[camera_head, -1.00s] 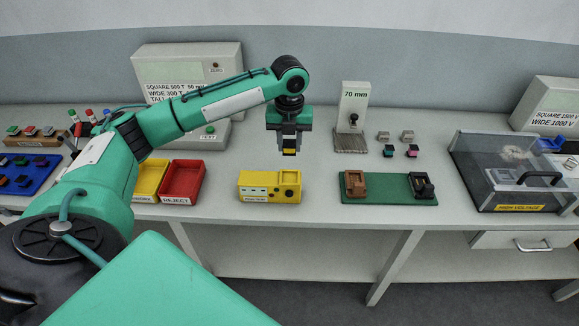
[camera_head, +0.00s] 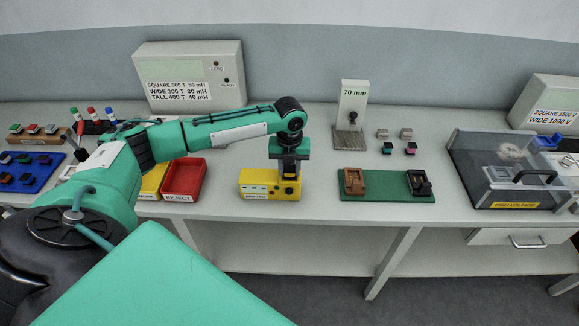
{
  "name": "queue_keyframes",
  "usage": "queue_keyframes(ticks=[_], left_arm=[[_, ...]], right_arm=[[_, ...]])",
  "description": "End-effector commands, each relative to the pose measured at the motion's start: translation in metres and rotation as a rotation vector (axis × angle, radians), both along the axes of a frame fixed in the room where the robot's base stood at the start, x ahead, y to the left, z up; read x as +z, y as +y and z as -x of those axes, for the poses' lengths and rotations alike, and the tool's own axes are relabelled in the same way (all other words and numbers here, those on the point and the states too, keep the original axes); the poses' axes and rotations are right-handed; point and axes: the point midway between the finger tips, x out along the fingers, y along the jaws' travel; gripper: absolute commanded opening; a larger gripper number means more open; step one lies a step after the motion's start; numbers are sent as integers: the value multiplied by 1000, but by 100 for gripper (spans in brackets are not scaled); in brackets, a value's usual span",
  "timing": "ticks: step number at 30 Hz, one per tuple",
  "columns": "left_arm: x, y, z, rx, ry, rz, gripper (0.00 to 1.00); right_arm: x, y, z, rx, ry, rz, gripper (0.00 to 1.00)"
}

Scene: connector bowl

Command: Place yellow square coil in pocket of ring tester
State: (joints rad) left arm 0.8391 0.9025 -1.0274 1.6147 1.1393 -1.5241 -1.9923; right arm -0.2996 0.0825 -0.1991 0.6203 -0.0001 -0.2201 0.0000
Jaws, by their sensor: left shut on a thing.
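The yellow ring tester (camera_head: 257,190) is a small yellow box with a pale label, on the bench near its front edge at the picture's middle. My left gripper (camera_head: 290,174) points down over the right part of its top, where the pocket lies, with its fingertips at or just above the surface. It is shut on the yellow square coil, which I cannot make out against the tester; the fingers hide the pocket. Whether the coil is inside the pocket or just above it I cannot tell. My right gripper is out of view.
A red REJECT tray (camera_head: 184,179) and a yellow tray (camera_head: 152,183) stand left of the tester. A green board (camera_head: 388,187) with two fixtures lies to the right, with a 70 mm stand (camera_head: 352,103) behind it. A clear-lidded HIGH VOLTAGE box (camera_head: 508,168) is at far right.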

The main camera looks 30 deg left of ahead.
Motion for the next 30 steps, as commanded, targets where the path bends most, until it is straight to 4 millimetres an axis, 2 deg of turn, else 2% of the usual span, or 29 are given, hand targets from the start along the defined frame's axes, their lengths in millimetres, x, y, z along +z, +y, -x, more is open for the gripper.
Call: queue_keyframes(ticks=[2, 3, 5, 6, 17, 20, 30], left_arm=[[-2, 0, 0, 0, 1, 1, 9], [-2, 0, 0, 0, 0, 0, 40], [-2, 0, 0, 0, 0, 0, 52], [-2, 0, 0, 0, 0, 0, 54], [5, 0, 0, 0, -1, 0, 54], [18, 0, -1, 0, -4, 1, 54], [89, 0, -1, 0, -4, 0, 54]], right_arm=[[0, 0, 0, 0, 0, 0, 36], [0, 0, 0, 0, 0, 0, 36], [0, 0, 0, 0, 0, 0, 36], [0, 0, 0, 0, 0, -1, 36], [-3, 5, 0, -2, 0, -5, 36], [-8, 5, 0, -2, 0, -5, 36], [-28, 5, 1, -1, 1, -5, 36]])
